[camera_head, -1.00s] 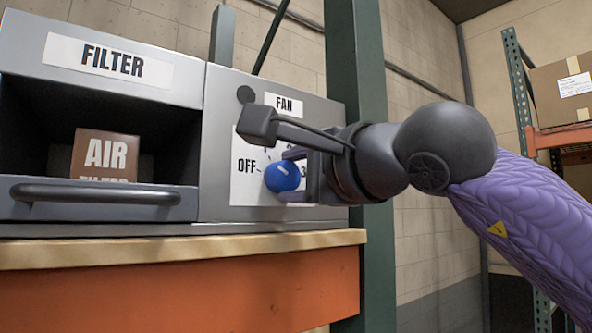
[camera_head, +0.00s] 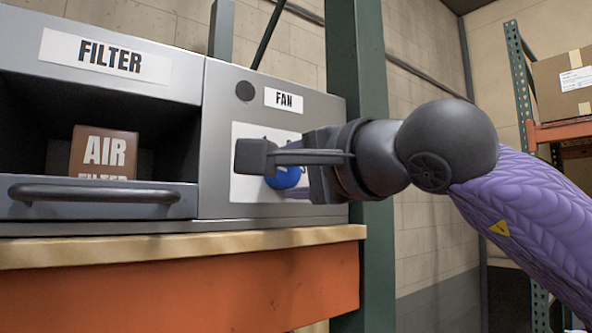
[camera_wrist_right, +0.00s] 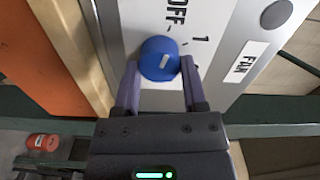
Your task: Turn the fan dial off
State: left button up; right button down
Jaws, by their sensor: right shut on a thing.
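The blue fan dial (camera_head: 286,180) is on the white scale of the grey panel (camera_head: 225,150), under the FAN label (camera_head: 284,100). My right gripper (camera_wrist_right: 160,66) is shut on it, one finger on each side in the wrist view, where the dial (camera_wrist_right: 158,56) shows a short white mark. The printed OFF (camera_wrist_right: 178,10) and 1 (camera_wrist_right: 203,40) lie beyond the dial there. In the head view my wrist hides OFF and part of the dial; exactly which setting the mark points to is hard to tell. My left gripper is out of view.
Left of the dial is the FILTER bay with a handled drawer (camera_head: 95,208) and a brown air filter box (camera_head: 104,152). The unit stands on a wooden-edged orange bench (camera_head: 190,285). A green post (camera_head: 357,70) rises close behind my wrist.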

jog(key=shift+c, duration=0.7)
grip_release()
jog(key=b+v, duration=0.4)
jog(key=v, duration=0.6)
jog(key=shift+b, duration=0.3)
